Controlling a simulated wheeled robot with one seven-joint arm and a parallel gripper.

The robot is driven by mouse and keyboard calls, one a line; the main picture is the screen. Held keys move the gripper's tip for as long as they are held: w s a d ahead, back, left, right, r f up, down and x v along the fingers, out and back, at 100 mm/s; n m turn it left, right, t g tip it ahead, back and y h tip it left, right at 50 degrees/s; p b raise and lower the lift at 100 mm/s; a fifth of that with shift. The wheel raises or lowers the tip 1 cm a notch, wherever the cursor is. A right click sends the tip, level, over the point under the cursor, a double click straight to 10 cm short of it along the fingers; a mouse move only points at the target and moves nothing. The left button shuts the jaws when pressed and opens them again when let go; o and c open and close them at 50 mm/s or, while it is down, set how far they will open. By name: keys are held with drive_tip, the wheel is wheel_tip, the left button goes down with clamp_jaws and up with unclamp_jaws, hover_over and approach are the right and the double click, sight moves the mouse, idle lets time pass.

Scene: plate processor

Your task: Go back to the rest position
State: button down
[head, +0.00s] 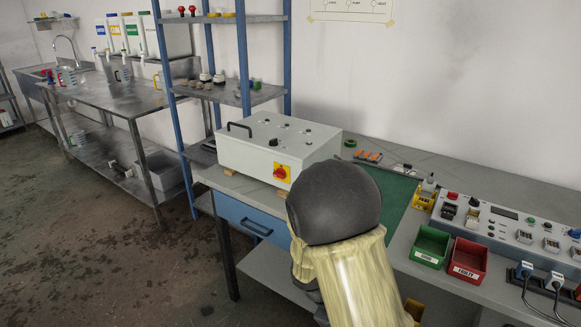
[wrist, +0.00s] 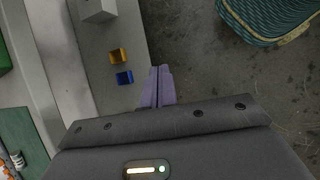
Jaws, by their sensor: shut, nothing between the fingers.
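My gripper (wrist: 159,88) shows in the wrist view with its two purple fingers together and nothing between them. It hangs in the air beside the bench edge, with the dark floor below it. In the head view my arm rises in front of the bench, and the gripper itself cannot be made out there.
A grey-white box (head: 278,146) with a red-yellow switch stands on the workbench. Green (head: 430,246) and red (head: 467,260) bins sit near the front edge. In the wrist view, yellow (wrist: 119,55) and blue (wrist: 124,77) pieces lie on the bench, and a teal woven object (wrist: 268,20) is at upper right.

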drive_tip(key=s+d+r+m+t+y, duration=0.1)
drive_tip(key=s+r+m+t+y, duration=0.2)
drive_tip(key=s+r+m+y, duration=0.55)
wheel_tip(320, 180, up, 20)
drive_tip(key=w+m+h+p, duration=0.1)
drive_tip(key=m+h+p, duration=0.1)
drive_tip(key=p, duration=1.7)
drive_tip(key=shift+w, duration=0.4)
